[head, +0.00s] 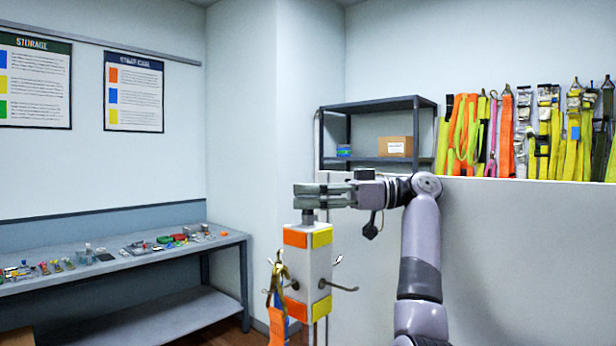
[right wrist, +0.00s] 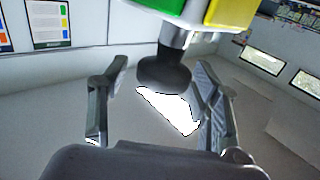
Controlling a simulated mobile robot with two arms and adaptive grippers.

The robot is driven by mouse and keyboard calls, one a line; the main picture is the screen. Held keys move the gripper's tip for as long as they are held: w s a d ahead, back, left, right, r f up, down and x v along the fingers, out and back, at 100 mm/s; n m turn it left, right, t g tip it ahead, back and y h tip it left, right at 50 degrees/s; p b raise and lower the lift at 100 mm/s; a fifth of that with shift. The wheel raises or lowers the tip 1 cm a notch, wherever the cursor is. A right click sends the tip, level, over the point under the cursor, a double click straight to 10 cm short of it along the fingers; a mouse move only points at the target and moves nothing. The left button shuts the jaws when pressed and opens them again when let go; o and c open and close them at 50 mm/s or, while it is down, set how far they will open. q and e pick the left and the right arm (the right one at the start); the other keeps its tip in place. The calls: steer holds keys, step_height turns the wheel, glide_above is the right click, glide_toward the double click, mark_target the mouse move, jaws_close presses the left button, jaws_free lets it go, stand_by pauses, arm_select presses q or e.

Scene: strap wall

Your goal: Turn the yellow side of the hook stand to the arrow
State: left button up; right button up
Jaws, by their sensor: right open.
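The hook stand (head: 318,262) is a pale upright block with side hooks and a dark knob on top. In the head view its left face has orange patches and its right face has yellow patches (head: 322,238). The arrow (head: 338,260), white with a black outline, shows partly just right of the stand; a white shape like it shows in the right wrist view (right wrist: 170,108). My right gripper (head: 300,196) is open at the top of the stand. In the right wrist view the knob (right wrist: 163,75) is between its fingertips, with gaps showing. My left gripper is out of view.
An orange strap with a metal buckle (head: 277,300) hangs on the stand's left side. A bench (head: 215,242) with small parts stands at the left. A pale partition (head: 530,260) with hanging straps and a dark shelf (head: 380,105) are behind my right arm.

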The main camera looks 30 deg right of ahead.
step_height(320, 180, up, 9)
steer(key=shift+r, duration=0.2)
stand_by(0.4)
